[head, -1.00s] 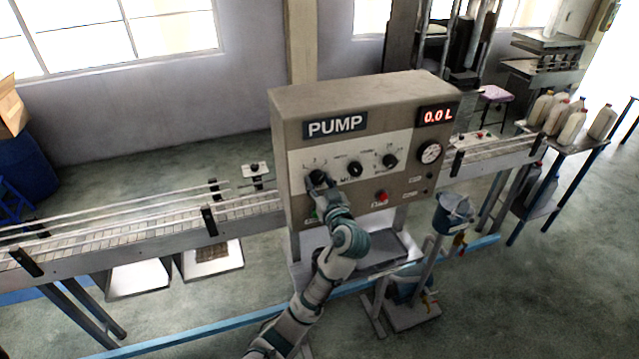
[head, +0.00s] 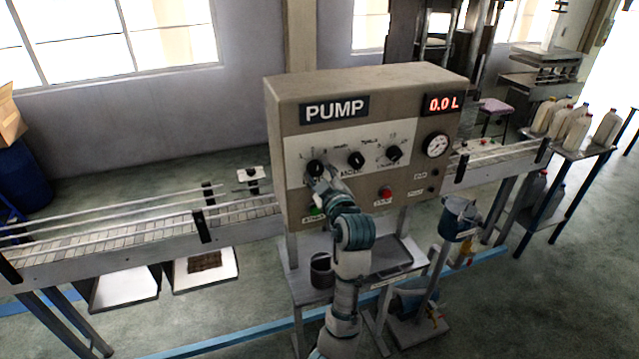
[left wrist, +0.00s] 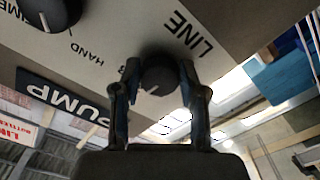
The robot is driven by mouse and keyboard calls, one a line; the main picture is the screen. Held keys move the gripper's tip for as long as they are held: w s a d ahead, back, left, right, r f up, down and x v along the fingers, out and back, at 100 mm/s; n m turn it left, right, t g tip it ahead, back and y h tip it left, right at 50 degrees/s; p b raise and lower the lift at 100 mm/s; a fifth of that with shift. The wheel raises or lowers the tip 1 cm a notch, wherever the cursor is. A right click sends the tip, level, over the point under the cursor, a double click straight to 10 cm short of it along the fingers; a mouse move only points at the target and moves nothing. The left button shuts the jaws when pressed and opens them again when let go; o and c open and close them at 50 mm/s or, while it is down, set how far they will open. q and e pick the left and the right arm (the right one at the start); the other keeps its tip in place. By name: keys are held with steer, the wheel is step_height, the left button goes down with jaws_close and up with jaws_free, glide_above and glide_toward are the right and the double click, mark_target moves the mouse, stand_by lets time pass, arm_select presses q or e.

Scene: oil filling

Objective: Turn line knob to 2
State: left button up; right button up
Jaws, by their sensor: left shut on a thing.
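The pump panel (head: 290,200) is a grey-brown box with a PUMP sign and a red display reading 0.0 L. The black line knob (head: 316,168) is the leftmost of three knobs. It also shows in the left wrist view (left wrist: 159,76) beside the word LINE, with a pale pointer mark on its face. My left gripper (left wrist: 158,85) is shut on it, one finger on each side. In the head view my left gripper (head: 318,178) covers the knob's lower part. The number the pointer faces is too small to tell. My right gripper is out of view.
The middle knob (head: 356,160) and right knob (head: 393,154) sit to the right on the panel. A red button (head: 385,193) and a gauge (head: 436,146) are also there. A conveyor (head: 120,235) runs left and right of the pump.

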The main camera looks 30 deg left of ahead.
arm_select(q)
steer(key=shift+n+b, duration=0.5)
steer(key=shift+n, duration=0.2)
steer(key=o, duration=1.1)
steer(key=shift+o, duration=0.2)
steer(key=shift+d, duration=0.15)
steer(key=v, duration=1.1)
steer(key=shift+s+d, duration=0.25)
steer(key=shift+d, duration=0.05)
steer(key=shift+f, duration=0.1)
